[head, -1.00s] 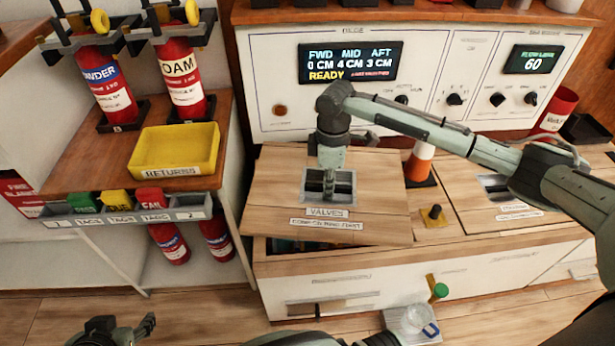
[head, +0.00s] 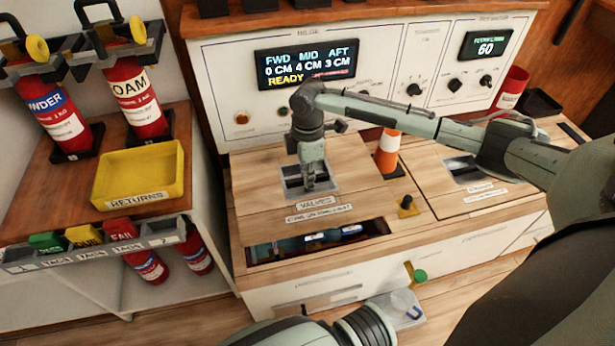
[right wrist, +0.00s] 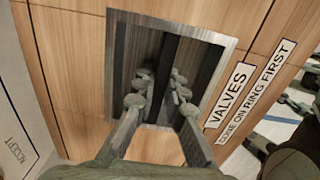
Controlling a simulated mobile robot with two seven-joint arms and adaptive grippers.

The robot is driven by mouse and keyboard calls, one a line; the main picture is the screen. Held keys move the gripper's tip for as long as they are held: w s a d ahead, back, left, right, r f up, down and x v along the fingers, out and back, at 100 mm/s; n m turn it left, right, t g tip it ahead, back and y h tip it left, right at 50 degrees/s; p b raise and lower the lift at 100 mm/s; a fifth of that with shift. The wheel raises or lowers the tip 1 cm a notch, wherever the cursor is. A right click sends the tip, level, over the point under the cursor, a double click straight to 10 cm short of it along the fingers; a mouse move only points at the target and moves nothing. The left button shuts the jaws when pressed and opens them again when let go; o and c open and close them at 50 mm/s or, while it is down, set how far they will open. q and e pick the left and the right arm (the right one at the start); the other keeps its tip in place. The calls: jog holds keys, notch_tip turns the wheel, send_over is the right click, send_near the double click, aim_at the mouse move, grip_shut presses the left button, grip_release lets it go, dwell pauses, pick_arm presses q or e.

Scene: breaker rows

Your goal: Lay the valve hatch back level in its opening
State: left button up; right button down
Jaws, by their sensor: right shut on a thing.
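The valve hatch (head: 258,200) is a wooden panel with a "VALVES" label and a metal-framed recessed pull (head: 330,184). It lies over the back part of its opening (head: 262,252). A dark strip of the opening shows along the hatch's front edge, with blue and pale parts inside. I cannot tell whether the hatch is fully level. My right gripper (head: 308,186) reaches down into the recess. In the right wrist view its fingers (right wrist: 158,88) are shut on the dark bar in the recess, part of the hatch (right wrist: 75,60). My left gripper is out of view.
An orange-and-white cone (head: 388,152) and a black knob on a yellow plate (head: 407,206) stand just right of the hatch. The control panel (head: 225,90) rises behind. A yellow returns tray (head: 140,175) is on the left shelf. A green knob (head: 419,276) sticks out at the front.

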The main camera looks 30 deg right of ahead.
jog(key=shift+w+r+p, duration=0.1)
jog(key=shift+r+p, duration=0.15)
jog(key=shift+p, duration=0.1)
notch_tip(320, 180, down, 4)
jog(key=shift+r+b, duration=0.1)
jog(key=shift+b, duration=0.75)
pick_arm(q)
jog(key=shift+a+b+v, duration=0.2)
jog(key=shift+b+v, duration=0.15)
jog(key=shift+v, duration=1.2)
pick_arm(e)
jog(key=shift+f, duration=1.1)
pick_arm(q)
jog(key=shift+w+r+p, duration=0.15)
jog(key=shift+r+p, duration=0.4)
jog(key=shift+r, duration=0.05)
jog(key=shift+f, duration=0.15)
pick_arm(e)
jog(key=shift+f, duration=0.3)
